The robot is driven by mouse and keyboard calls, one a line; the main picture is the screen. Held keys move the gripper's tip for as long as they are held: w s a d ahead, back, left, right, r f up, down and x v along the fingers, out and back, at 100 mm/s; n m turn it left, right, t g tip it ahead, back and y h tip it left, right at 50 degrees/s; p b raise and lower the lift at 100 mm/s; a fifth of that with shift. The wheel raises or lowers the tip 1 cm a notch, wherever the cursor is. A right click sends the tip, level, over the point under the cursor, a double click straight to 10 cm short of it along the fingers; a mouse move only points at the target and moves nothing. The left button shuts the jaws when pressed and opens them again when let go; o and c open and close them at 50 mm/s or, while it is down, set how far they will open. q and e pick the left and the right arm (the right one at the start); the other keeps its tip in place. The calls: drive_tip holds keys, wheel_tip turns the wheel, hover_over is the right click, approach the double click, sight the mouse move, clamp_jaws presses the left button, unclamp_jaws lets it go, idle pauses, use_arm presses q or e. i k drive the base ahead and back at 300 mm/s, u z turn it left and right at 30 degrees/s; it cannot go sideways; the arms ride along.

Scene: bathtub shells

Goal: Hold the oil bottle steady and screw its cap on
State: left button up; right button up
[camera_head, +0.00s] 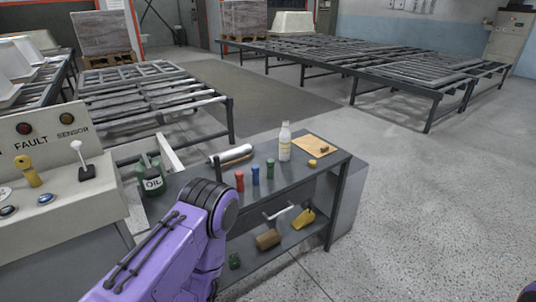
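The oil bottle (152,186) is dark green with a black and white OIL label. It stands upright on the grey surface at the left end of the workbench, beside the control console. Its top is small and dark, and I cannot tell whether a cap sits on it. A small yellow-brown piece (312,162) lies by the wooden board; I cannot tell if it is a cap. My purple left arm rises from the bottom left, its dark wrist joint in front of the bench. My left gripper is hidden, and my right gripper is out of view.
The console (60,195) borders the left; open floor lies right.

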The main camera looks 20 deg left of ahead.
sight(284, 149)
drive_tip(key=u, duration=0.65)
drive_tip(key=i, duration=0.55)
drive_tip(key=u, duration=0.6)
